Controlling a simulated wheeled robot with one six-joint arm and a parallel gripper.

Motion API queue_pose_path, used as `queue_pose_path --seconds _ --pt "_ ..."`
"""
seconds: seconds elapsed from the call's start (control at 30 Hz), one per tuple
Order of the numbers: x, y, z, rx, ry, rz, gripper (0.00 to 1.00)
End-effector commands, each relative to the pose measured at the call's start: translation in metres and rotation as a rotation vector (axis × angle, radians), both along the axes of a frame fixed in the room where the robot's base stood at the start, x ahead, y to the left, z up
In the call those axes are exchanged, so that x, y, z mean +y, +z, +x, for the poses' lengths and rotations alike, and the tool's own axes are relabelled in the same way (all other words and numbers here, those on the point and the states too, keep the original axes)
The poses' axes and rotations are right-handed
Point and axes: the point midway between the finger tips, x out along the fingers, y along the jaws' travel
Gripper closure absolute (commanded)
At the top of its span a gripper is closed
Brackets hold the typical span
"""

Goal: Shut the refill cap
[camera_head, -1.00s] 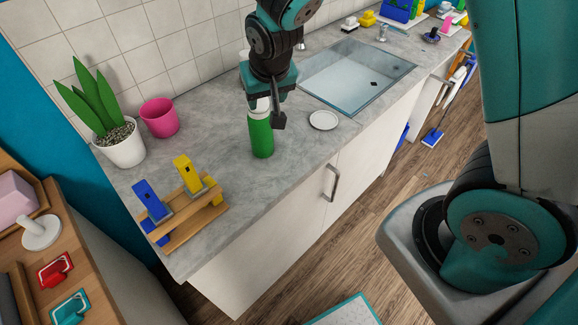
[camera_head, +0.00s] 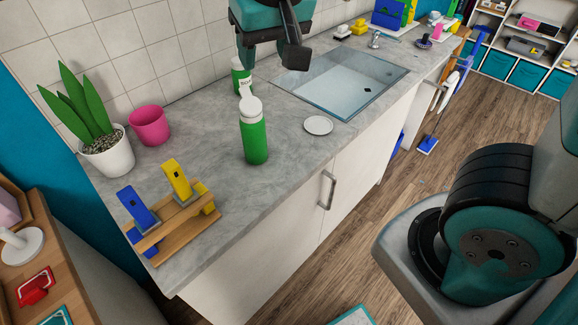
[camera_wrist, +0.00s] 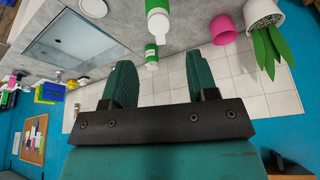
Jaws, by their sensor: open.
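A green bottle (camera_head: 254,142) stands upright on the grey counter. Its white cap (camera_head: 250,106) has a smaller white piece standing up at its upper left; I cannot tell whether this is a raised lid. A second green bottle (camera_head: 240,78) with a white label stands behind it by the wall. My gripper (camera_head: 270,58) is open and empty, above and behind the front bottle, touching neither bottle. In the wrist view its two teal fingers are wide apart (camera_wrist: 160,76), with the front bottle (camera_wrist: 158,24) and second bottle (camera_wrist: 151,57) beyond them.
A sink (camera_head: 345,82) lies to the right, with a white disc (camera_head: 318,125) before it. A wooden rack (camera_head: 178,225) holding blue and yellow items stands front left. A pink pot (camera_head: 149,126) and potted plant (camera_head: 108,153) stand behind it.

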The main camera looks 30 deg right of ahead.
Motion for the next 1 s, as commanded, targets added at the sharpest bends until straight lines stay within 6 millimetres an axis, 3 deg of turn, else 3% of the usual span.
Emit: queue_pose_path --seconds 0.03,0.1,0.6,0.8,1.0 --pt "0.001 -0.015 -0.007 0.013 0.029 0.008 0.47" --pt "0.003 -0.026 -0.016 0.033 0.073 0.018 0.47" --pt "0.020 -0.096 -0.089 0.151 0.388 0.114 0.47" --pt "0.025 -0.111 -0.110 0.175 0.474 0.145 0.47" --pt "0.028 -0.116 -0.119 0.186 0.509 0.158 0.47"
